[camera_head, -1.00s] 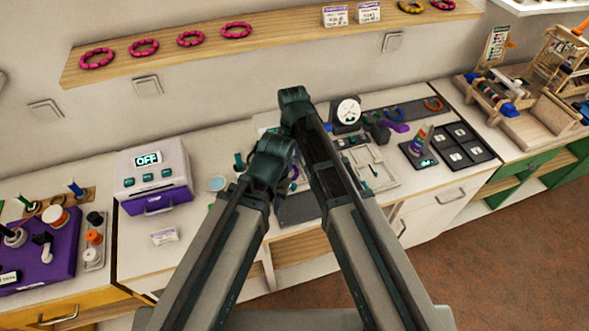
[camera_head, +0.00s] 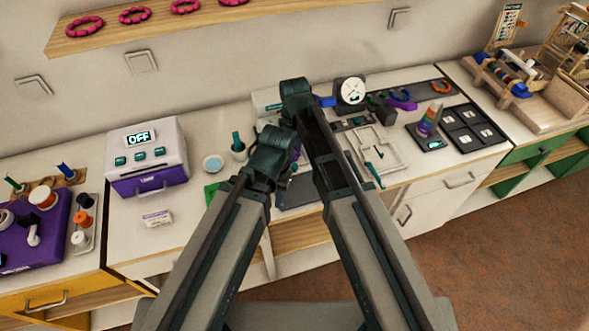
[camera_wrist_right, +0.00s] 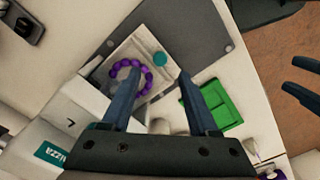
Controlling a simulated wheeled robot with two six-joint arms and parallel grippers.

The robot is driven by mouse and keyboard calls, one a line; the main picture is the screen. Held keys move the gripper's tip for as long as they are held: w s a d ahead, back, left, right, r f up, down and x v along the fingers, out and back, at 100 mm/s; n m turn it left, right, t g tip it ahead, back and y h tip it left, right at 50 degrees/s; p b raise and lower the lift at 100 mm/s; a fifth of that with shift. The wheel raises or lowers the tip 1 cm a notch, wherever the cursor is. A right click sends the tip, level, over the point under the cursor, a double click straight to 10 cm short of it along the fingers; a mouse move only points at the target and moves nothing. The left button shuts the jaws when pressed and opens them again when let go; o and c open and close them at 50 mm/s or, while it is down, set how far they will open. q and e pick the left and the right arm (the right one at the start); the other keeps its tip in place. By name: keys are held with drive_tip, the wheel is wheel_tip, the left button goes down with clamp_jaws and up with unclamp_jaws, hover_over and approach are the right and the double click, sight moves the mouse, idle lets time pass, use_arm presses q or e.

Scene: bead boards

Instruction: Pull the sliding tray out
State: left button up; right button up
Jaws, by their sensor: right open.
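A white box with an OFF display (camera_head: 138,138) stands on the counter at left in the head view; its purple front (camera_head: 150,184) with a handle is flush with the box. I cannot tell whether this is the sliding tray. In the right wrist view, my right gripper (camera_wrist_right: 158,76) is open and empty, above a pale square board with a purple bead ring (camera_wrist_right: 120,72) and a teal round piece (camera_wrist_right: 159,59). Dark fingers, seemingly my left gripper (camera_wrist_right: 303,79), stand apart at the right edge. In the head view my arms hide both gripper tips.
A grey mat (camera_wrist_right: 198,32) and a green tray (camera_wrist_right: 222,110) lie near the board. A white tray (camera_head: 390,165), a round clock (camera_head: 352,90) and a stack of coloured rings (camera_head: 428,122) stand on the right.

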sight(294, 166)
wheel_tip(294, 166, down, 7)
drive_tip(key=b, duration=0.5)
drive_tip(key=shift+r, duration=0.2)
drive_tip(key=shift+r, duration=0.1)
drive_tip(key=shift+c, duration=0.2)
clamp_jaws()
idle(0.8)
